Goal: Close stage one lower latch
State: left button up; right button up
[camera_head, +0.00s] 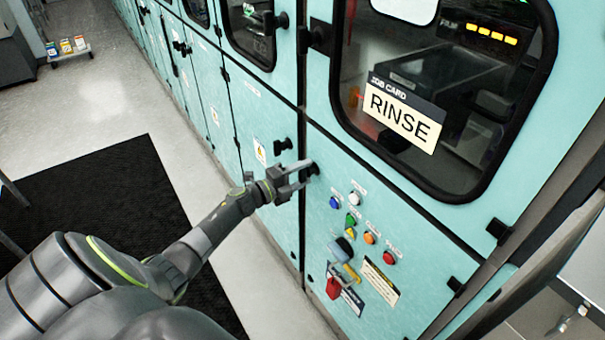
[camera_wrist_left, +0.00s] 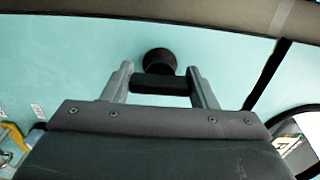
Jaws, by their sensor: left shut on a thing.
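The black lower latch (camera_head: 312,170) is on the teal lower cabinet door below the RINSE window. My left gripper (camera_head: 301,175) is at this latch, with its fingers on either side of it. In the left wrist view, the latch's round black base (camera_wrist_left: 159,62) stands on the teal panel, and its dark bar (camera_wrist_left: 163,84) lies between the two grey fingers of my left gripper (camera_wrist_left: 162,88). The gripper is shut on the latch handle. The fingers partly hide the latch in the head view. My right gripper is not in view.
Another black latch (camera_head: 283,146) is on the neighbouring door. The RINSE card (camera_head: 404,115) hangs on the window above. A black mat (camera_head: 110,195) covers the clear floor.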

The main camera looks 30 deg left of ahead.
pick_arm(q)
jog(key=o, duration=1)
jog(key=shift+b+v, duration=2.1)
jog(key=shift+v, duration=6.6)
